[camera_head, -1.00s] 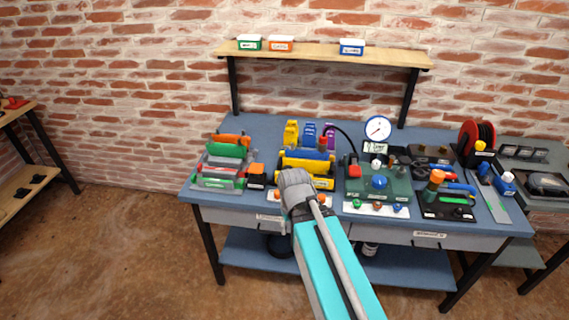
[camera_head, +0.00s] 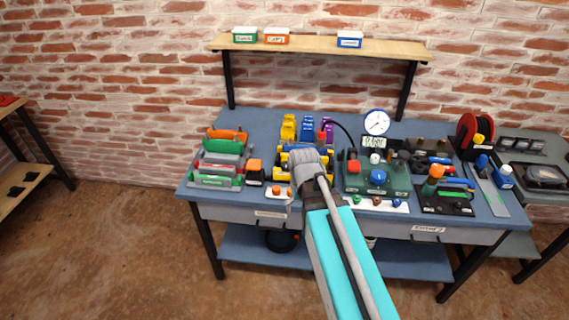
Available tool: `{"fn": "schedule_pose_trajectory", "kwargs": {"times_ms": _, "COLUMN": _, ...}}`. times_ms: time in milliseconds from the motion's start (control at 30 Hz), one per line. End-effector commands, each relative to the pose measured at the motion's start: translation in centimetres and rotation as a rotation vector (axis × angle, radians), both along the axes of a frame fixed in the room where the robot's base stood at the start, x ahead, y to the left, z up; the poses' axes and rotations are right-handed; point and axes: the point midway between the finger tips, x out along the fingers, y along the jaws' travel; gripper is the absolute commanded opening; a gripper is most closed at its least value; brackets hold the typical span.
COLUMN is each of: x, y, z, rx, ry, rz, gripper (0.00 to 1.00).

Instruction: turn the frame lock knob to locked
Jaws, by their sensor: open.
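My arm reaches up from the lower right to the bench, ending in a grey rounded wrist over the front of a yellow frame unit (camera_head: 284,160). My gripper's fingers are hidden behind this wrist. Which knob is the frame lock knob is too small to tell. A small orange knob (camera_head: 276,190) stands on a white strip in front of the yellow unit, left of my wrist. Much of the yellow unit's front and the right part of that strip are hidden by my arm. No locked or unlocked marking can be read.
A green-and-grey rack (camera_head: 218,181) and an orange-topped block (camera_head: 254,173) stand left of the wrist. A green unit with a blue knob (camera_head: 378,177) and a dial gauge (camera_head: 376,122) are to the right. The blue bench top (camera_head: 250,120) is clear at its back left.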

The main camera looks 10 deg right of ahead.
Motion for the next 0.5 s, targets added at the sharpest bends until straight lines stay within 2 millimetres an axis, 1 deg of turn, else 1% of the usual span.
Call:
{"fn": "schedule_pose_trajectory", "kwargs": {"times_ms": 33, "x": 2.4, "y": -0.5, "z": 1.1, "rx": -0.001, "ry": 0.0, "rz": 0.016, "gripper": 0.93}}
{"fn": "schedule_pose_trajectory", "kwargs": {"times_ms": 167, "x": 7.4, "y": -0.5, "z": 2.9, "rx": -0.001, "ry": 0.0, "rz": 0.091, "gripper": 0.93}}
{"fn": "schedule_pose_trajectory", "kwargs": {"times_ms": 200, "x": 9.1, "y": -0.5, "z": 3.5, "rx": -0.001, "ry": 0.0, "rz": 0.117, "gripper": 0.93}}
{"fn": "schedule_pose_trajectory", "kwargs": {"times_ms": 267, "x": 11.6, "y": -0.5, "z": 4.4, "rx": -0.001, "ry": 0.0, "rz": 0.158, "gripper": 0.93}}
{"fn": "schedule_pose_trajectory", "kwargs": {"times_ms": 300, "x": 13.4, "y": -0.4, "z": 5.0, "rx": 0.0, "ry": 0.0, "rz": 0.186, "gripper": 0.93}}
{"fn": "schedule_pose_trajectory", "kwargs": {"times_ms": 367, "x": 15.8, "y": -0.4, "z": 5.9, "rx": 0.0, "ry": 0.0, "rz": 0.227, "gripper": 0.93}}
{"fn": "schedule_pose_trajectory", "kwargs": {"times_ms": 400, "x": 17.4, "y": -0.4, "z": 6.4, "rx": 0.0, "ry": 0.0, "rz": 0.253, "gripper": 0.93}}
{"fn": "schedule_pose_trajectory", "kwargs": {"times_ms": 500, "x": 20.8, "y": -0.4, "z": 7.5, "rx": 0.0, "ry": 0.0, "rz": 0.312, "gripper": 0.93}}
